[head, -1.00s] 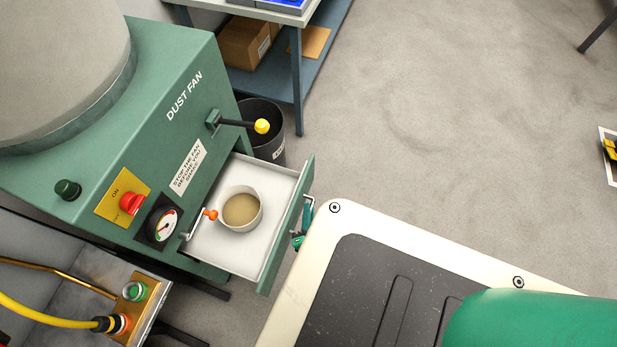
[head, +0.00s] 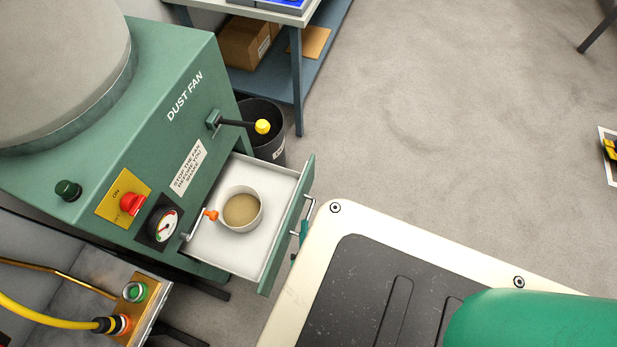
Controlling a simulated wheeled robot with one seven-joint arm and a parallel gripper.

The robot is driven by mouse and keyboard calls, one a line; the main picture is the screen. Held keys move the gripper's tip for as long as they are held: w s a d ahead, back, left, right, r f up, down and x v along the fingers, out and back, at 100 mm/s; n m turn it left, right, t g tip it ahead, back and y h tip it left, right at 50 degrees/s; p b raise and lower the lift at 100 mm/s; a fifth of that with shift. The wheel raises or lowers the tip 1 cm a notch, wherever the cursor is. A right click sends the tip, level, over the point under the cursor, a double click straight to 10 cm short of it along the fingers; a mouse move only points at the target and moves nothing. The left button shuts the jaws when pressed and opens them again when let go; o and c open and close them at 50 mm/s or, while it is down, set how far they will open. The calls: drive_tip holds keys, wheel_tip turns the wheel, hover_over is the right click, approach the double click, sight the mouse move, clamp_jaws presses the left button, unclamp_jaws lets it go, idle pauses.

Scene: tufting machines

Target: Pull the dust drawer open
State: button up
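The dust drawer (head: 272,252) stands pulled out of the green dust fan cabinet (head: 95,130). Its white inside shows, with a round cup (head: 241,209) of tan dust in it. A metal handle (head: 311,203) shows at the outer side of the drawer's green front. A small teal part of my gripper (head: 303,232) shows between the drawer front and my pale base. Its fingertips are mostly hidden, so I cannot tell whether they are open, shut or touching the handle.
A lever with a yellow knob (head: 262,126) sticks out above the drawer. An orange-tipped crank (head: 210,214) reaches over its near side. A dark bin (head: 262,115) stands behind, beside a blue-grey shelved table (head: 298,85). Open floor lies to the right.

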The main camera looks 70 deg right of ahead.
drive_tip(key=v, duration=0.4)
drive_tip(key=shift+s+d, duration=0.15)
idle(0.4)
